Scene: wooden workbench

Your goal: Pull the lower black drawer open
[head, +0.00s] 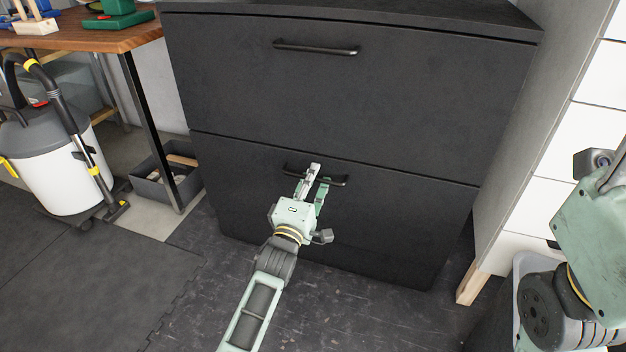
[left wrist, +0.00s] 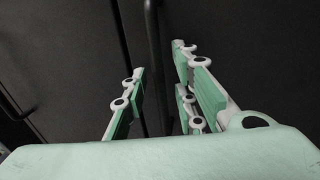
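The lower black drawer (head: 400,225) is flush with the cabinet front, under the upper drawer. Its dark bar handle (head: 339,182) shows on both sides of my left gripper (head: 318,174). That gripper is at the handle with its two fingers apart. In the left wrist view, the handle (left wrist: 154,60) appears as an upright dark bar in the gap between the open fingers (left wrist: 160,95). I cannot tell whether either finger touches it. My right gripper's green body (head: 592,225) is at the right edge, away from the drawer; its fingertips are not visible.
The upper drawer (head: 350,95) is shut, with its own handle (head: 316,48). A wooden workbench (head: 90,40), a vacuum cleaner (head: 65,165) and a grey bin (head: 160,180) stand left. A white drawer unit (head: 545,205) stands right. The dark floor before the cabinet is clear except for my arm.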

